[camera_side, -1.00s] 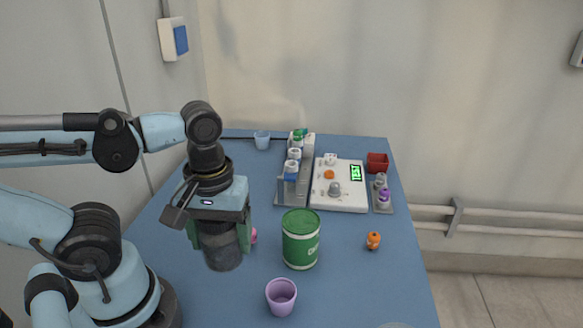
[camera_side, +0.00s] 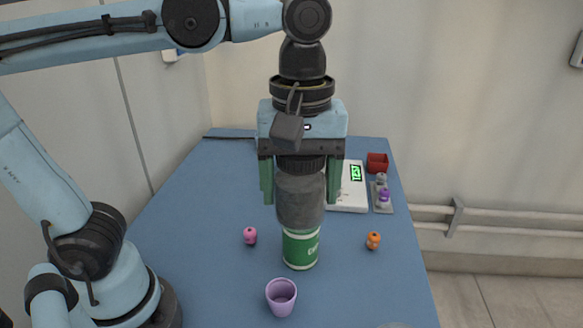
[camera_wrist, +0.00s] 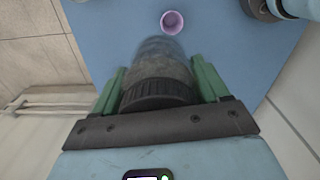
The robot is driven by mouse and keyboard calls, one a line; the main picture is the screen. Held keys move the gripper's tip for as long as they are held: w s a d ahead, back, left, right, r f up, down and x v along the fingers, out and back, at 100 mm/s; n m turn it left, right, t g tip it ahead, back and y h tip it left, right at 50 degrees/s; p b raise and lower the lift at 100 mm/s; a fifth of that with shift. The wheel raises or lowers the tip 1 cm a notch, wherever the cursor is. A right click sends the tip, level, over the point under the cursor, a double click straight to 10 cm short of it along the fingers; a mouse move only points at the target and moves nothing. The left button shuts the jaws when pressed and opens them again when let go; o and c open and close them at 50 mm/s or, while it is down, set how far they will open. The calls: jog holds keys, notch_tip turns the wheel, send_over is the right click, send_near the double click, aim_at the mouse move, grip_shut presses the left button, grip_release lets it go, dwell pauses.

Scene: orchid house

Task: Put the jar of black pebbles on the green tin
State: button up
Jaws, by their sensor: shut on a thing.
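The jar of black pebbles (camera_side: 300,205) is a grey, dark-lidded cylinder, held upright in my gripper (camera_side: 300,192). The green fingers close on its two sides. The green tin (camera_side: 301,250) stands on the blue table, directly below the jar in the side view. The jar's lower end hides the tin's top, so I cannot tell whether they touch. In the wrist view the jar (camera_wrist: 160,62) sits between the fingers of my gripper (camera_wrist: 158,75), its ribbed lid nearest the camera. The tin is hidden there.
A purple cup (camera_side: 281,297) stands in front of the tin; it also shows in the wrist view (camera_wrist: 172,22). A pink bead-like item (camera_side: 250,236) is left and an orange one (camera_side: 373,240) right. A white device (camera_side: 352,187) and red box (camera_side: 377,163) are behind.

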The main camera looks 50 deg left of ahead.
jog(key=shift+w+d+r, duration=0.1)
jog(key=shift+w+d, duration=0.05)
jog(key=shift+w, duration=0.05)
jog(key=w+a+f, duration=0.2)
jog(key=a, duration=0.1)
jog(key=w+a+f, duration=0.2)
jog(key=a, duration=0.1)
jog(key=w+a+f, duration=0.2)
jog(key=w+a, duration=0.1)
jog(key=shift+f, duration=2.45)
jog(key=shift+f, duration=0.1)
jog(key=o, duration=1.4)
notch_tip(320, 180, up, 12)
